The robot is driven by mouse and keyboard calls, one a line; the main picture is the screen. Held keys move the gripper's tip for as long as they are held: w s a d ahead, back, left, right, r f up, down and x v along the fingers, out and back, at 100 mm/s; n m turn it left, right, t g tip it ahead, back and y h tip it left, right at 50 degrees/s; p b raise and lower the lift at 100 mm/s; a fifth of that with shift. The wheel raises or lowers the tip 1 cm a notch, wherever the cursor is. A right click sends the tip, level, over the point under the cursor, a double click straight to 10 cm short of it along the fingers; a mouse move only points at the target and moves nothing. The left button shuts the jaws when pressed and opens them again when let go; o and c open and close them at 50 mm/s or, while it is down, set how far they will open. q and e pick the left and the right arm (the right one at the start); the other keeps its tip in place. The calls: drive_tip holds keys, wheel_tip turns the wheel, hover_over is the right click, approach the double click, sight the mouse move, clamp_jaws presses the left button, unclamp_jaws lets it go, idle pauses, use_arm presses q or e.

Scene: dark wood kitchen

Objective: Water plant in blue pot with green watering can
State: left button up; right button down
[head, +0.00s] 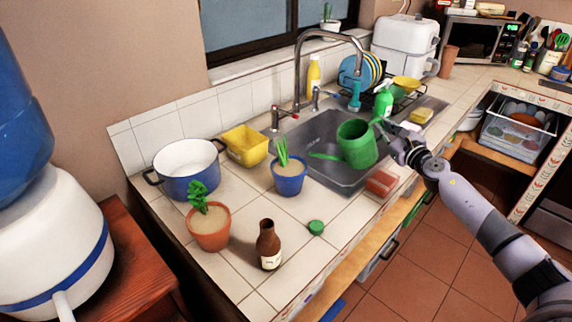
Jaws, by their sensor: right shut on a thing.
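The blue pot (289,181) with a green-leaved plant (283,153) stands on the white tiled counter, just left of the sink. The green watering can (357,144) is held over the sink, its spout (324,156) pointing left toward the blue pot. The spout tip is to the right of the plant, apart from it. My right gripper (391,135) is at the can's handle side, shut on it; its fingers are partly hidden. I see no water flowing. My left gripper is not in view.
A terracotta pot with a plant (209,228), a brown bottle (268,246), a green lid (316,227), a blue-white cooking pot (187,170) and a yellow container (245,146) surround the blue pot. The tall faucet (297,75) rises behind the sink (330,125). A reddish block (381,183) lies at the front edge.

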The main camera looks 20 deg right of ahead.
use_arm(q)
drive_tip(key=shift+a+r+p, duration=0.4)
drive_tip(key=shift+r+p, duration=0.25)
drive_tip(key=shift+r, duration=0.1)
use_arm(e)
drive_tip(key=shift+a+r+n, duration=0.3)
drive_tip(key=shift+a+r, duration=0.2)
drive_tip(key=shift+r, duration=0.35)
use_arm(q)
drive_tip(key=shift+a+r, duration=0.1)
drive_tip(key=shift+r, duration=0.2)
use_arm(e)
drive_tip(key=shift+a+r, duration=0.1)
drive_tip(key=shift+r, duration=0.1)
